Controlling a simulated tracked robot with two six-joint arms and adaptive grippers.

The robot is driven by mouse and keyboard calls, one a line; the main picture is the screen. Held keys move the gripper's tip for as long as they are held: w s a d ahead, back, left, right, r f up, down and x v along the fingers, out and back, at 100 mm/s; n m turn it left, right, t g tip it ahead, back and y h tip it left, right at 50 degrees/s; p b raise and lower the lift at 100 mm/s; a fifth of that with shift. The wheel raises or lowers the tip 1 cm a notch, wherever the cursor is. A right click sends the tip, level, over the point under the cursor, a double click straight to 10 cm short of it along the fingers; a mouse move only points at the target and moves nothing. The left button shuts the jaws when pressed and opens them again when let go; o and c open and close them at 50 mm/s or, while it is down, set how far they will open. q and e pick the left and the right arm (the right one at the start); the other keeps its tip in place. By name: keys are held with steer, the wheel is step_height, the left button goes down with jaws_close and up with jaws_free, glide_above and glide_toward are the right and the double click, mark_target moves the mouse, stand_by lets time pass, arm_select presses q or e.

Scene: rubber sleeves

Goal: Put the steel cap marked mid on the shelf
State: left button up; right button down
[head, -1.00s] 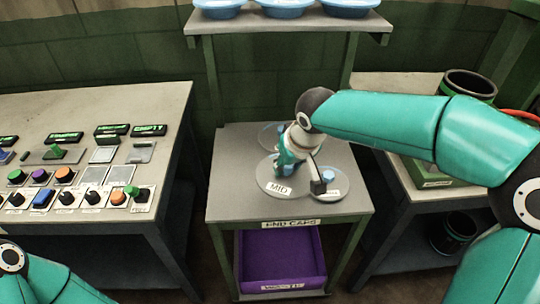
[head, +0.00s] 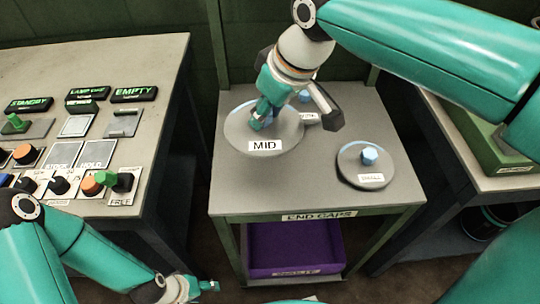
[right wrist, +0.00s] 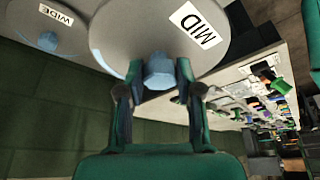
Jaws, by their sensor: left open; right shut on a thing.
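The steel cap marked MID (head: 236,134) is a round grey disc with a blue knob, in the head view over the back left of the end-caps table. My right gripper (head: 262,116) is shut on that knob; the right wrist view shows the knob (right wrist: 157,72) between both fingers. The disc appears raised off the table and hides most of the cap behind it, which the right wrist view shows as the WIDE cap (right wrist: 62,40). My left gripper (head: 206,287) is open and empty at the bottom, left of the table. The shelf surface is out of view.
The cap marked SMALL (head: 349,164) lies on the table (head: 260,190) at the right. A purple bin (head: 293,240) sits below. A control bench (head: 150,75) stands left, and another bench with a green box (head: 480,150) stands right. Green uprights rise behind the table.

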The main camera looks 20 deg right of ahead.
mark_target(283, 137)
step_height(283, 137, down, 13)
steer(key=shift+b, duration=1.2)
steer(key=shift+f, duration=0.1)
steer(key=c, duration=0.8)
jaws_free()
steer(key=shift+o, duration=0.2)
steer(key=p+v, duration=0.2)
steer(key=v, duration=1)
